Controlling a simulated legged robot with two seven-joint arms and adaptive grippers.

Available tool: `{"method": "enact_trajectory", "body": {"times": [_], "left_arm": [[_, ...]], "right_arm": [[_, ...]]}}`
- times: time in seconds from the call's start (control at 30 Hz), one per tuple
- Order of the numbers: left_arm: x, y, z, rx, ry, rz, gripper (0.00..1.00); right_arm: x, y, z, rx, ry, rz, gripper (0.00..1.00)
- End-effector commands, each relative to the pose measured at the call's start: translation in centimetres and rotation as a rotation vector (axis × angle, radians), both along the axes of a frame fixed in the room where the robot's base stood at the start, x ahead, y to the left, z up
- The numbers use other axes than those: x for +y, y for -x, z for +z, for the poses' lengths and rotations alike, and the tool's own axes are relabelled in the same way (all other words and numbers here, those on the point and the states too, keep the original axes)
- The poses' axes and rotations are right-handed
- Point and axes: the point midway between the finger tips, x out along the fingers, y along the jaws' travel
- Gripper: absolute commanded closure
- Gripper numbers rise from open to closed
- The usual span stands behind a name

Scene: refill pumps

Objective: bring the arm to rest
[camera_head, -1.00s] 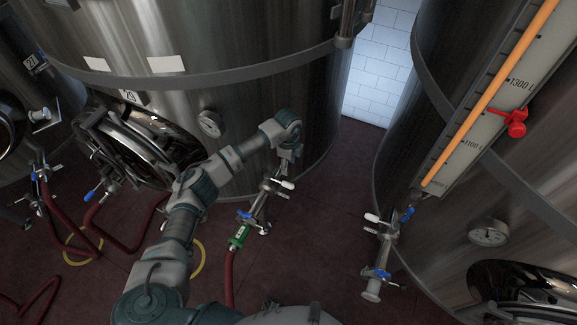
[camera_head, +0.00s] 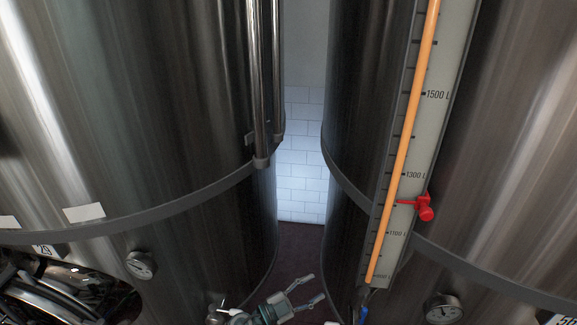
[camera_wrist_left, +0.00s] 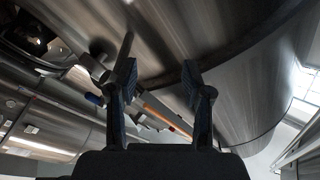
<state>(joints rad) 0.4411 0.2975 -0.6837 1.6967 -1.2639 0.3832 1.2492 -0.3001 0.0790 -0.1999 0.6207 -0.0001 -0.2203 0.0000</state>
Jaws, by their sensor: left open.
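My left gripper (camera_head: 306,291) is at the bottom of the head view, low between the two steel tanks. Its two fingers are apart with nothing between them. In the left wrist view the two dark fingers (camera_wrist_left: 160,85) stand apart and empty, with a steel tank wall beyond them. Most of my left arm is below the edge of the head view. My right gripper is in neither view.
A large steel tank (camera_head: 130,120) stands at left and another (camera_head: 510,180) at right. The right one carries a level gauge (camera_head: 440,110) with a red clamp (camera_head: 424,208). A narrow gap shows white wall tiles (camera_head: 302,180) and dark floor.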

Motion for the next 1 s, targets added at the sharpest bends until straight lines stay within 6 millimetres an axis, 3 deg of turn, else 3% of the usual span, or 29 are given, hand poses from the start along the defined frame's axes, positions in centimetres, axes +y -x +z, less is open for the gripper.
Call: {"method": "enact_trajectory", "body": {"times": [0.07,0.17,0.2,0.27,0.3,0.4,0.5,0.6,0.8,1.0], "left_arm": [[3.9,-0.6,1.4,0.044,0.187,0.234,0.50],[10.8,-1.2,0.0,0.171,0.316,0.565,0.50],[13.7,-0.8,-1.6,0.250,0.335,0.695,0.50],[17.7,0.3,-4.6,0.381,0.326,0.868,0.50],[19.8,1.6,-6.9,0.475,0.303,0.963,0.50],[23.9,6.0,-12.4,0.719,0.198,1.137,0.50],[26.0,10.8,-16.5,0.927,0.073,1.217,0.50],[27.0,15.1,-19.1,1.086,-0.039,1.240,0.50],[27.5,22.4,-21.9,1.327,-0.227,1.209,0.50],[27.5,29.1,-22.9,1.513,-0.394,1.125,0.50]], "right_arm": [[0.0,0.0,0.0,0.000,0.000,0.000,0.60],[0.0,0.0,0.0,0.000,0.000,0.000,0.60],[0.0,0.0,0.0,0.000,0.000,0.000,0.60],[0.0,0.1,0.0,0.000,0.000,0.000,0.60],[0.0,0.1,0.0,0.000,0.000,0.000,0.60],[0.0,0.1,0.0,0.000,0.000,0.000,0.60],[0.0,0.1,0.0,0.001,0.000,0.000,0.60],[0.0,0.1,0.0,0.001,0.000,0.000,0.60],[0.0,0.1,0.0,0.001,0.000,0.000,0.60],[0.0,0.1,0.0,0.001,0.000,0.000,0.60]]}}
